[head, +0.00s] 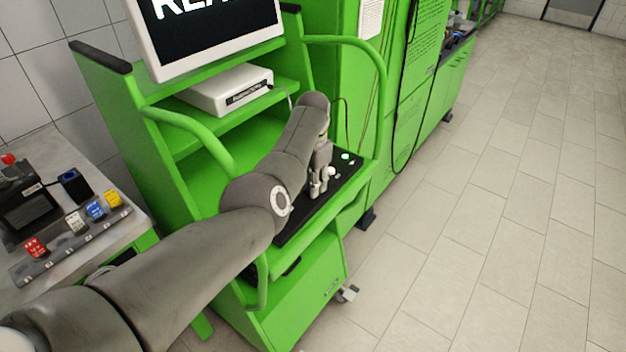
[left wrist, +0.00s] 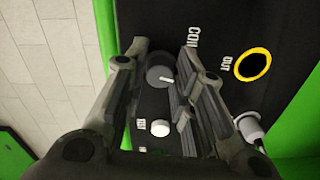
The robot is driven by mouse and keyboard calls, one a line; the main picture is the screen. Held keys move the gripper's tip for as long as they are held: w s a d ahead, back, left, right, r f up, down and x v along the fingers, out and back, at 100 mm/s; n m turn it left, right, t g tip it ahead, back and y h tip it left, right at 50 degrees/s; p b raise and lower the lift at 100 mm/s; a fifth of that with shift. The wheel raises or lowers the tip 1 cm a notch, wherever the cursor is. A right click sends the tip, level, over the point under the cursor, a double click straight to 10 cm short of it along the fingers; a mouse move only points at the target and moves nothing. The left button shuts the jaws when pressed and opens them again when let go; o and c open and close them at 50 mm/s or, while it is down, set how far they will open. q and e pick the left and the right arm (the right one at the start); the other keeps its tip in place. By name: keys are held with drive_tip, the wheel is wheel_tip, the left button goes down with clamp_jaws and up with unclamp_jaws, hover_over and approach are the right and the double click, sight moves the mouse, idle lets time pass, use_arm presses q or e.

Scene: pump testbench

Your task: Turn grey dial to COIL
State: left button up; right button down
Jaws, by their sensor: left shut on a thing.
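The grey dial (left wrist: 158,76) sits on a black panel between the fingertips of my left gripper (left wrist: 160,62) in the left wrist view. The gripper is shut on the dial, and its fingers hide part of it. A white mark on the dial points to the right in that view. The white COIL label (left wrist: 194,38) is printed above and right of the dial. In the head view my left gripper (head: 318,184) reaches down onto the black panel (head: 298,222) of the green cart, and the dial cannot be made out there. My right gripper is not in view.
A yellow-ringed port (left wrist: 253,64) marked OUT, a white knob (left wrist: 160,128) and a pale knob (left wrist: 248,126) are close by on the panel. A green light (head: 345,156) shows on it. Green rails (head: 366,62) flank the cart. A bench with coloured parts stands at left.

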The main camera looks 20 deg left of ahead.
use_arm(q)
drive_tip(key=n, duration=0.5)
drive_tip(key=shift+n+p, duration=0.3)
drive_tip(key=shift+p, duration=0.05)
drive_tip(key=n, duration=0.5)
idle(0.4)
drive_tip(key=o, duration=1.1)
drive_tip(key=shift+c, duration=0.2)
drive_tip(key=shift+r, duration=0.15)
wheel_tip(320, 180, up, 12)
drive_tip(key=shift+f, duration=0.2)
